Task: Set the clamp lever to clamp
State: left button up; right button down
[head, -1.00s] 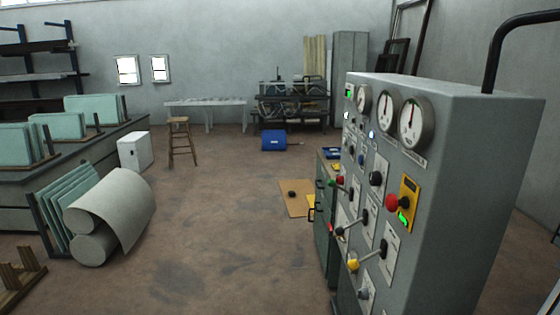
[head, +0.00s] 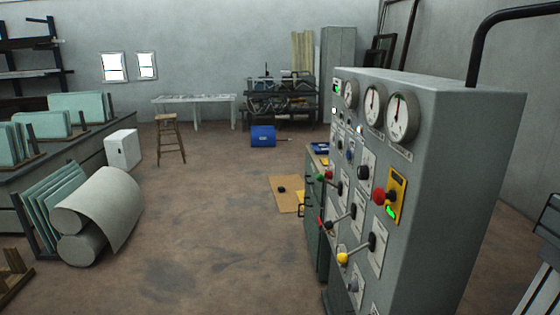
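A grey control cabinet (head: 450,170) stands at the right in the head view, its panel seen at a slant. Two larger levers stick out from the panel: one with a yellow knob (head: 343,258), one above it with a dark knob (head: 329,225). Smaller red and green knobs (head: 320,177) sit further along. The labels are too small to read, so I cannot tell which lever is the clamp lever or its setting. Neither of my grippers is in view.
A red stop button (head: 379,196) on a yellow plate and round gauges (head: 402,117) are on the panel. Rolled sheets (head: 100,215) and a stool (head: 170,138) stand to the left. The floor (head: 215,235) left of the cabinet is clear.

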aim_at(320, 177)
jog(key=i+u, duration=0.2)
jog(key=i, duration=0.3)
jog(key=i+l+u, duration=0.15)
jog(key=i, duration=0.3)
jog(key=i+l+u, duration=0.2)
jog(key=i, duration=0.25)
